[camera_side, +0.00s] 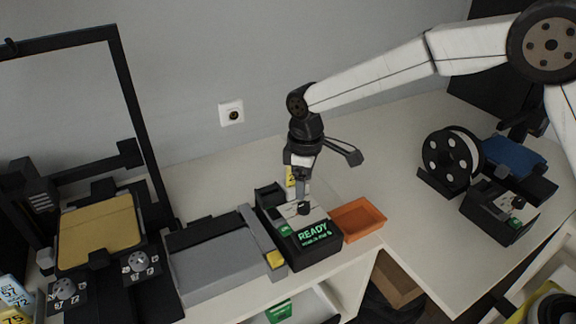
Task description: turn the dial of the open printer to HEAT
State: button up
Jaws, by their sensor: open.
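The open-frame printer (130,110) stands at the left, with a tan plate (100,230) and two grey dials, one (140,262) at the plate's right corner and one (65,289) at its left. A black control box (312,258) with a green READY display (313,231) stands right of the printer. A dark knob (304,208) sits on its pale top panel; its pointer setting is too small to read. My gripper (303,197) points down just above this knob, open. Its fingers partly hide the panel, and I cannot tell whether they touch the knob.
A grey box (215,270) lies left of the control box, and an orange tray (358,219) stands close on its right. A second black box (498,212) and a filament spool (452,160) are farther right. The table between tray and spool is clear.

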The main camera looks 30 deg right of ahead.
aim_at(303, 204)
jog(key=shift+f, duration=3.15)
grip_shut()
